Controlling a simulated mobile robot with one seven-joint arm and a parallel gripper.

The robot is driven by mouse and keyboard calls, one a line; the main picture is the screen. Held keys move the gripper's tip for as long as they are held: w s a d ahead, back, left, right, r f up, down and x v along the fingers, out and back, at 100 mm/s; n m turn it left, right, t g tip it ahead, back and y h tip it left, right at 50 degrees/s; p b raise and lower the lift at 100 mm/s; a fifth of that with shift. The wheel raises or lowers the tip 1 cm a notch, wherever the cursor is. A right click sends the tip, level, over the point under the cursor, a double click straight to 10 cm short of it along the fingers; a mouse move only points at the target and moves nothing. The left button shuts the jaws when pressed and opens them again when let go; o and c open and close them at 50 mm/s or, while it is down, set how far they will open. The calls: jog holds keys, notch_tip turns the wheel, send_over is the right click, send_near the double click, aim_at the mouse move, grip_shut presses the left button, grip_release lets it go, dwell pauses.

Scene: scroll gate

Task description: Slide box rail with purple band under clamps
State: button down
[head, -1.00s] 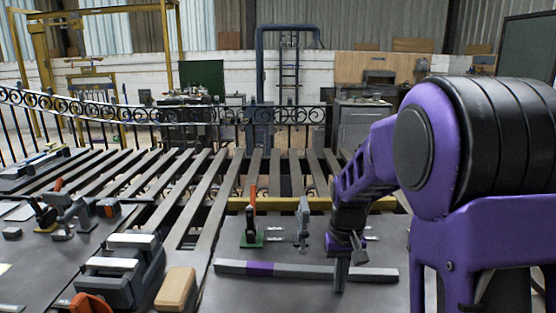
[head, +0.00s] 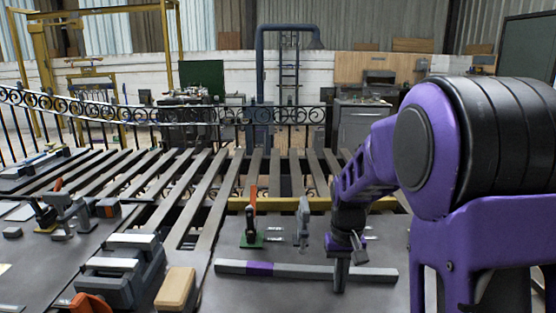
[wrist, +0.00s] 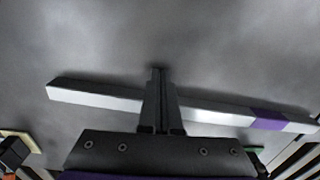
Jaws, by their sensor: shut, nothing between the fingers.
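The box rail (head: 318,271) is a long grey bar lying crosswise on the table, with a purple band (head: 260,268) left of its middle. In the wrist view the band (wrist: 268,119) shows on the right. My gripper (head: 339,288) is shut and empty, its fingers crossing in front of the rail on the near side; whether they touch it I cannot tell. Behind the rail stand a clamp with an orange-red handle on a green base (head: 251,239) and a grey upright clamp part (head: 302,222). My wrist hides what stands behind it on the right.
A yellow bar (head: 275,204) runs behind the clamps, before the grey slats. A grey vise-like block (head: 120,262), a tan block (head: 176,290) and other tools crowd the left. The table in front of the rail is clear.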

jog(key=shift+w+p, duration=1.45)
jog(key=shift+w, duration=2)
jog(key=shift+s, duration=0.1)
jog(key=shift+s+b, duration=0.35)
jog(key=shift+s, duration=0.85)
jog(key=shift+r+p, duration=3.15)
jog(key=shift+r, duration=0.85)
